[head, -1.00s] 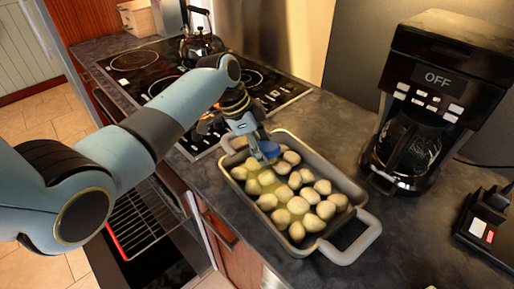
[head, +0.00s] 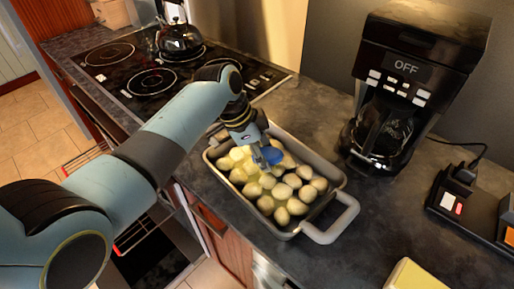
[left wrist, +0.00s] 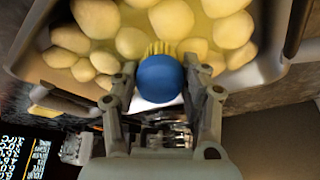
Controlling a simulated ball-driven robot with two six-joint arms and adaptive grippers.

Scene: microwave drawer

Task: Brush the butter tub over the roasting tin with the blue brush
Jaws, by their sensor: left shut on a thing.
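The roasting tin (head: 327,190) stands on the dark counter, filled with several pale round potatoes (head: 283,191). My left gripper (head: 262,146) is over the far part of the tin and is shut on the blue brush (head: 271,155). In the left wrist view the round blue brush (left wrist: 161,79) sits between the fingertips, with its yellowish bristles against or just above the potatoes (left wrist: 172,20). A pale yellow block, perhaps the butter tub (head: 414,277), is cut off at the bottom edge on the right. My right gripper is not in view.
A coffee maker (head: 410,85) reading OFF stands right of the tin. The stove (head: 150,78) with a kettle (head: 180,38) is behind and left. An oven door hangs open below. A dark device (head: 470,207) lies at right. Counter between tin and yellow block is clear.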

